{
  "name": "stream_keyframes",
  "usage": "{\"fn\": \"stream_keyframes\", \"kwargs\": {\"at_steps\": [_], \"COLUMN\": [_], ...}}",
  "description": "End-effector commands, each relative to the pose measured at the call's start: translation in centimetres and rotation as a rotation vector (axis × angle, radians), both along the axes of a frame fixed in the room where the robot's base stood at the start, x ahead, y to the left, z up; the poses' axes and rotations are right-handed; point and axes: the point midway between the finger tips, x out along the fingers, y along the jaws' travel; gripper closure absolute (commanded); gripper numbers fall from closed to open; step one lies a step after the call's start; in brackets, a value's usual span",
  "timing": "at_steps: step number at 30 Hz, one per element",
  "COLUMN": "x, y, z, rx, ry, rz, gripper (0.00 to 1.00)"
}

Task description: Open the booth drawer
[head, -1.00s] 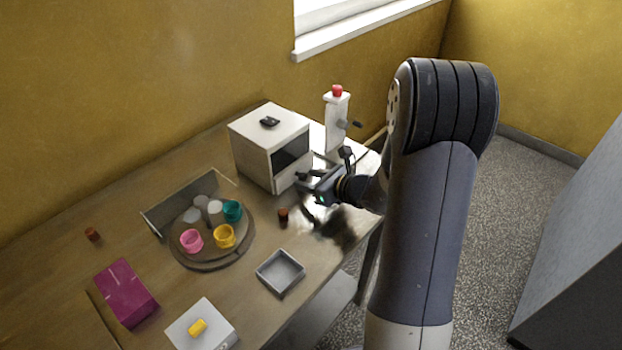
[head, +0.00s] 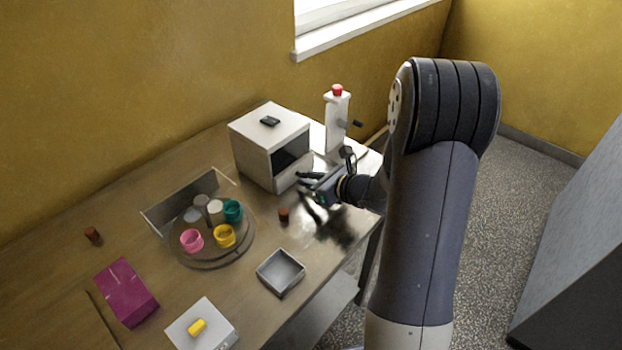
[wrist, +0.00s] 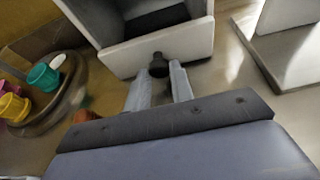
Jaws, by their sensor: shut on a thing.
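The booth (head: 262,150) is a white box with a dark front opening, at the back of the table. Its drawer front (head: 293,178) is the pale panel below the opening; in the wrist view the white panel (wrist: 120,58) carries a black knob (wrist: 158,65). My gripper (head: 306,180) is at the booth's lower front. In the wrist view my gripper (wrist: 159,76) has its two pale fingers on either side of the knob, shut on it. The fingers partly hide the panel's lower edge.
A white dispenser (head: 336,122) with a red top stands right of the booth. A round tray (head: 205,262) with several cups is at the left front. A small brown cylinder (head: 284,215) and a grey open box (head: 281,272) stand nearer. Bare table lies before the drawer.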

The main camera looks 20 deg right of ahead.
Motion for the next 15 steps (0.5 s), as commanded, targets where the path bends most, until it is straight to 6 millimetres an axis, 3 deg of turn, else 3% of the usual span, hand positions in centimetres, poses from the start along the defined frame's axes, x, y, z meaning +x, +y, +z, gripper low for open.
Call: {"fn": "stream_keyframes", "kwargs": {"at_steps": [15], "x": [-8.2], "y": [-5.8], "z": [0.0], "rx": [-0.002], "ry": [0.000], "rz": [-0.008], "gripper": [1.00]}}
